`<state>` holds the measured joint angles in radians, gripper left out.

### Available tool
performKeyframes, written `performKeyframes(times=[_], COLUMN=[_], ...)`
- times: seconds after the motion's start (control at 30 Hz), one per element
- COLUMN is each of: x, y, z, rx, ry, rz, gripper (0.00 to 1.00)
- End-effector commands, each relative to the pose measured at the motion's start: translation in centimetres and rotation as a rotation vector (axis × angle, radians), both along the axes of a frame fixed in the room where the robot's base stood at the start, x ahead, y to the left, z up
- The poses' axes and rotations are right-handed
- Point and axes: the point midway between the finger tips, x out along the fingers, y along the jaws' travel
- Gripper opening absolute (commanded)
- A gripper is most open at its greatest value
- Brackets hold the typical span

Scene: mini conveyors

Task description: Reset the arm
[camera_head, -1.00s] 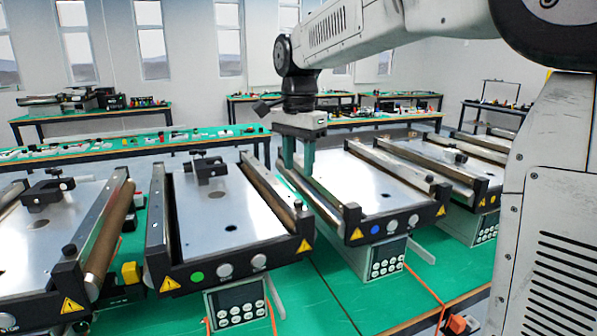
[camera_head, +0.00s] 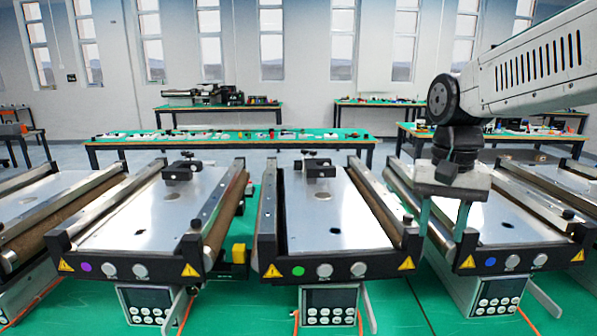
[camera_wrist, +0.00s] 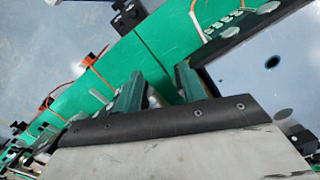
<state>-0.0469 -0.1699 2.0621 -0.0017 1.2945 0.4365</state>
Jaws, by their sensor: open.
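My gripper (camera_head: 443,220) hangs from my arm at the right in the head view, pointing down with its two green fingers apart and nothing between them. It is in front of or above the left part of the conveyor with the blue button (camera_head: 490,262); the exact height is hard to tell. In the wrist view my gripper (camera_wrist: 158,88) shows two spread green fingers over the green table top (camera_wrist: 95,75), with a conveyor's metal plate (camera_wrist: 270,60) to the right.
The conveyor with the green button (camera_head: 335,215) stands in the middle, and the one with the purple button (camera_head: 150,220) to its left. A yellow block (camera_head: 239,253) sits between them. Long tables (camera_head: 230,140) stand behind across open floor. Orange cables (camera_head: 528,318) run along the front.

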Motion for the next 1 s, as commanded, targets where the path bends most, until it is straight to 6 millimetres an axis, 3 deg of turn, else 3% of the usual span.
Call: performKeyframes(times=[0.03,0.2,0.3,0.43,0.6,1.0], x=[-2.3,-9.9,-14.0,-17.6,-19.4,-19.5], y=[-0.3,-1.0,-1.3,-1.6,-1.8,-1.8], z=[-0.4,-2.5,-4.0,-5.4,-5.5,-5.0], rx=[0.003,0.008,0.008,0.000,-0.009,-0.013], ry=[-0.006,-0.034,-0.055,-0.090,-0.137,-0.157], rz=[0.063,0.281,0.369,0.405,0.393,0.388], gripper=[0.41,0.41,0.41,0.41,0.41,0.41])
